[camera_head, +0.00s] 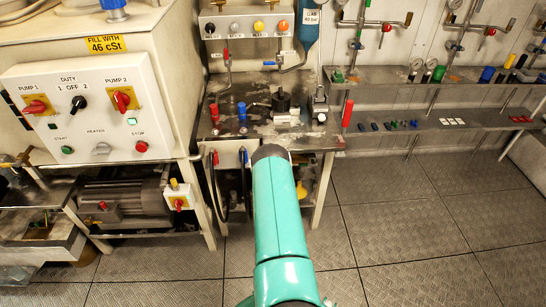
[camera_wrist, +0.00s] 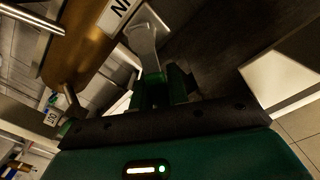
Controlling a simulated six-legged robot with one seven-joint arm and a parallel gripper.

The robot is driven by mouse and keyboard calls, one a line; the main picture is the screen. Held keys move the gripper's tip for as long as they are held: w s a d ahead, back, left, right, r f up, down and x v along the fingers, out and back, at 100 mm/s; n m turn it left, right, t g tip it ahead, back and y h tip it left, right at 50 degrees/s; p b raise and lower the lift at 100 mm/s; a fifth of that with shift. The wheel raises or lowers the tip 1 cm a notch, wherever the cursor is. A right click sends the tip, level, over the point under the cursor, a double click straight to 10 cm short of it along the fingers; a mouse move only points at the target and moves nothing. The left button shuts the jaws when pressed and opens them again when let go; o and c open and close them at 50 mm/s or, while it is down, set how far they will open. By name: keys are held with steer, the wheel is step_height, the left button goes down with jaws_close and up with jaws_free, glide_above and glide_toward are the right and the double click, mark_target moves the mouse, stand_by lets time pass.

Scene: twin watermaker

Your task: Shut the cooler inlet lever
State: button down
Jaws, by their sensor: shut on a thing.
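In the wrist view, a flat pale-grey lever (camera_wrist: 146,38) runs down from the top middle to my gripper (camera_wrist: 163,85). The gripper's dark green fingers are closed around its lower end, and the exact contact is in shadow. A white label (camera_wrist: 117,14) with large black letters, partly cut off, sits on a brown cylindrical body (camera_wrist: 88,40) beside the lever. In the head view, my teal arm reaches toward the workbench and hides the gripper and lever.
In the head view, a metal workbench (camera_head: 262,100) with red and blue valves stands ahead. A control panel (camera_head: 88,105) is on the left. A shelf (camera_head: 440,122) with small parts is on the right. The plated floor (camera_head: 420,235) at right is clear.

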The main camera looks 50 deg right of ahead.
steer(key=shift+s+d+f+m, duration=0.3)
steer(key=shift+f+m, duration=0.4)
steer(key=shift+m, duration=1.15)
steer(key=shift+s+d+f+m, duration=0.3)
steer(key=shift+f+m, duration=0.45)
steer(key=shift+m, duration=1.15)
steer(key=shift+s+d+f+m, duration=0.25)
steer(key=shift+f+m, duration=0.45)
steer(key=shift+m, duration=1.15)
steer(key=c, duration=1.4)
jaws_free()
steer(key=shift+o, duration=0.2)
steer(key=v, duration=1.4)
